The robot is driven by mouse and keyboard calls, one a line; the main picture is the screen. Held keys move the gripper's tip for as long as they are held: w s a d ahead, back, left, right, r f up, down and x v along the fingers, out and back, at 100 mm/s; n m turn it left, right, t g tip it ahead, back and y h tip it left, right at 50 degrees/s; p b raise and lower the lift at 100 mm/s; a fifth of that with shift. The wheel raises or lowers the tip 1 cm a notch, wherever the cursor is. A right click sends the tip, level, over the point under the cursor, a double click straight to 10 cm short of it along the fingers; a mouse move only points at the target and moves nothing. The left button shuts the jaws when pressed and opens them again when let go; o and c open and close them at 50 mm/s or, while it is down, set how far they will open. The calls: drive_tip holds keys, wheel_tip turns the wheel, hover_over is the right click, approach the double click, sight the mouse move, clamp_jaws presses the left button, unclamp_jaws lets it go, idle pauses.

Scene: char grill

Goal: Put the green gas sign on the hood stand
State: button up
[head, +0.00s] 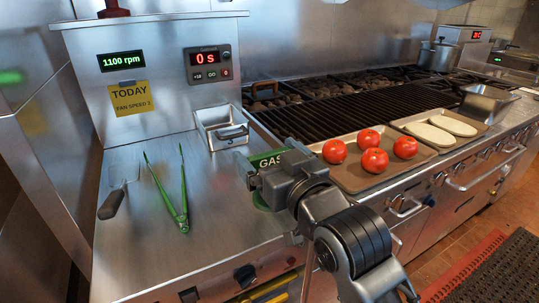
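The green gas sign (268,158), with "GAS" in pale letters, is at the right edge of the steel counter, beside the grill. Its right side is covered by my arm, and more green shows low beneath my gripper. My gripper (248,171) is right at the sign, overlapping its lower part. Its fingers are mostly hidden, so I cannot tell whether they are closed on the sign.
Green tongs (183,212), a dark-handled tool (112,204) and a small steel pan (222,125) are on the counter. A tray (353,181) with several tomatoes is right of my gripper. A red object (115,8) stands on the ledge; the rest of the ledge looks clear.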

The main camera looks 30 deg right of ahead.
drive_tip(key=shift+r, duration=0.1)
drive_tip(key=s+p, duration=0.1)
drive_tip(key=s, duration=1.1)
drive_tip(key=s+f+g, duration=0.1)
drive_tip(key=s+f, duration=0.3)
drive_tip(key=s, duration=0.5)
drive_tip(key=s+f+g, duration=0.1)
drive_tip(key=s+f, duration=0.3)
drive_tip(key=s, duration=0.6)
drive_tip(key=s+f+g, duration=0.1)
drive_tip(key=s+f, duration=0.2)
drive_tip(key=s, duration=0.6)
drive_tip(key=shift+s+d+f, duration=0.15)
drive_tip(key=shift+d+f, duration=0.1)
drive_tip(key=shift+f, duration=0.15)
